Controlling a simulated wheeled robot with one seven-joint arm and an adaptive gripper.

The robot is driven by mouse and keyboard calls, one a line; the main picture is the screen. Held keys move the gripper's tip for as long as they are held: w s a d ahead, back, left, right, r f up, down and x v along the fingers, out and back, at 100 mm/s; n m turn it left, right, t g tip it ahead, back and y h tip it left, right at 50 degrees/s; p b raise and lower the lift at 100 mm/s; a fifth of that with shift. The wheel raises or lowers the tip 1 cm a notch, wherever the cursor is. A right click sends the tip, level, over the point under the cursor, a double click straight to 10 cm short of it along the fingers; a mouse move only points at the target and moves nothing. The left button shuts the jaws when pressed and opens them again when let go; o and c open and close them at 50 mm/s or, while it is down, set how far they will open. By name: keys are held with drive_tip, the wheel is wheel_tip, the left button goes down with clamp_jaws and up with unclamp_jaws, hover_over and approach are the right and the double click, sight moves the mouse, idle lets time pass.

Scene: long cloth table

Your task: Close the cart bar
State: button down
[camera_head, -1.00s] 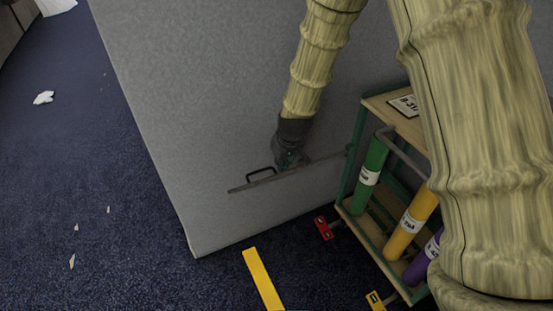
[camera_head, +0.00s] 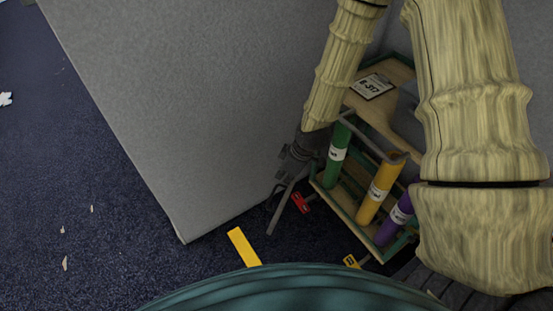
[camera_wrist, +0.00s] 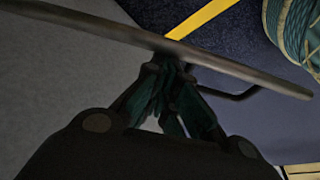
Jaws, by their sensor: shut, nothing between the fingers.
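The cart (camera_head: 352,213) stands at the right, with a green frame and wooden shelves. Its grey bar (camera_head: 276,216) sticks out from the cart's left side toward the lower left, not across the cart's front. The bar also crosses the upper part of the wrist view (camera_wrist: 90,29), with a dark loop handle (camera_wrist: 243,96) on it. My gripper (camera_head: 289,164) is beside the bar, near the cart's left edge. In the wrist view my gripper (camera_wrist: 164,64) is shut with its tips right against the bar or just under it; contact is unclear. The bar's hinge end is hidden behind my gripper and arm.
Green (camera_head: 337,158), yellow (camera_head: 378,193) and purple (camera_head: 396,217) tubes stand in the cart. A grey panel (camera_head: 160,90) rises behind. A red block (camera_head: 301,203) and yellow floor strip (camera_head: 243,246) lie near the bar. The blue carpet at left is mostly free.

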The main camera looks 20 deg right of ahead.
drive_tip(key=s+d+n+p, duration=0.3)
drive_tip(key=s+d+p, duration=0.3)
drive_tip(key=d, duration=0.3)
drive_tip(key=shift+s+n+g+y, duration=0.3)
drive_tip(key=shift+s+g, duration=0.05)
drive_tip(key=shift+g, duration=0.05)
drive_tip(key=shift+a, duration=0.15)
